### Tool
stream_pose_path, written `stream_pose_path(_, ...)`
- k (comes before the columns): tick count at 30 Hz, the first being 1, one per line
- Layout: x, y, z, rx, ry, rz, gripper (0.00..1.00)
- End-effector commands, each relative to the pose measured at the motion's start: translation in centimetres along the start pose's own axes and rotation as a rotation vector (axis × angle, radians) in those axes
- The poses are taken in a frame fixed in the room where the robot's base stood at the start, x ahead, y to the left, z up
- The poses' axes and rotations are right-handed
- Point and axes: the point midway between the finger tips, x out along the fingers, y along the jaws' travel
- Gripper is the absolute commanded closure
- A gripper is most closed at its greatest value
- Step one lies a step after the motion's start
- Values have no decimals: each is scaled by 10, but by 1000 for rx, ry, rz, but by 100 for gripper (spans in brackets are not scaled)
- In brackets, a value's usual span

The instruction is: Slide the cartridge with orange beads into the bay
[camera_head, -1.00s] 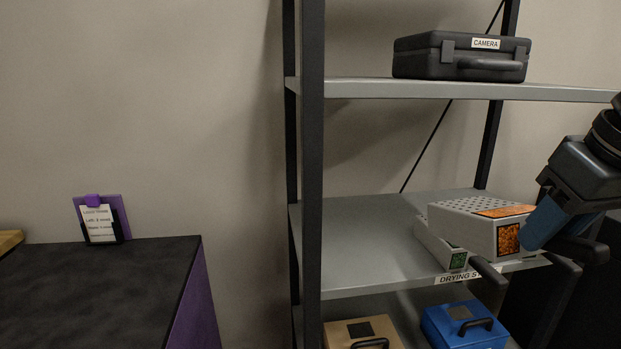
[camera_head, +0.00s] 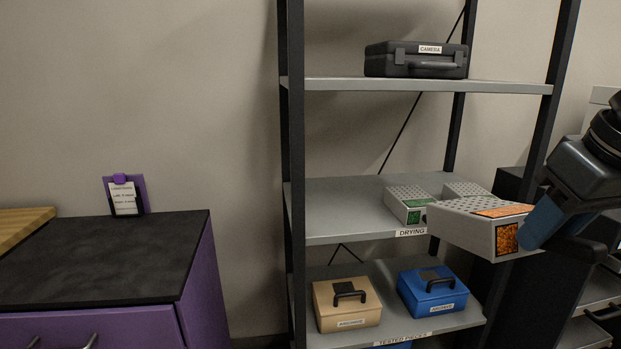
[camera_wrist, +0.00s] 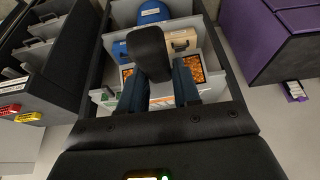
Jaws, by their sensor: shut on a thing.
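The cartridge with orange beads (camera_head: 478,229) is a pale grey box with a perforated top, an orange label and an orange bead window. My gripper (camera_head: 545,222) is shut on its right end and holds it in front of the drying shelf, apart from the board. In the wrist view the fingers (camera_wrist: 160,90) hide the middle of the cartridge, and orange beads (camera_wrist: 196,68) show on either side. A cartridge with a green window (camera_head: 408,203) stands on the drying shelf, with another grey perforated cartridge (camera_head: 463,189) beside it. I cannot make out the bay.
The shelf rack (camera_head: 292,150) has a black camera case (camera_head: 417,60) on top and a tan box (camera_head: 346,302) and a blue box (camera_head: 432,290) below. A purple cabinet (camera_head: 100,262) stands left. Dark units with trays (camera_head: 598,290) stand right.

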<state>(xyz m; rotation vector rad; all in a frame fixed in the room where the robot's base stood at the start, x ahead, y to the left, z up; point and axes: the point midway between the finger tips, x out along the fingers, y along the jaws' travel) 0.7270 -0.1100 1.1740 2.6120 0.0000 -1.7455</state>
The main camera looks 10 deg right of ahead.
Motion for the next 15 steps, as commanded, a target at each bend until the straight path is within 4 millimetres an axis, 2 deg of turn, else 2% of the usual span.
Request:
stream_pose_path(8, 40, -3, 0, 22, -1, 7, 100)
stream_pose_path(15, 93, -10, 3, 47, -4, 16, 100)
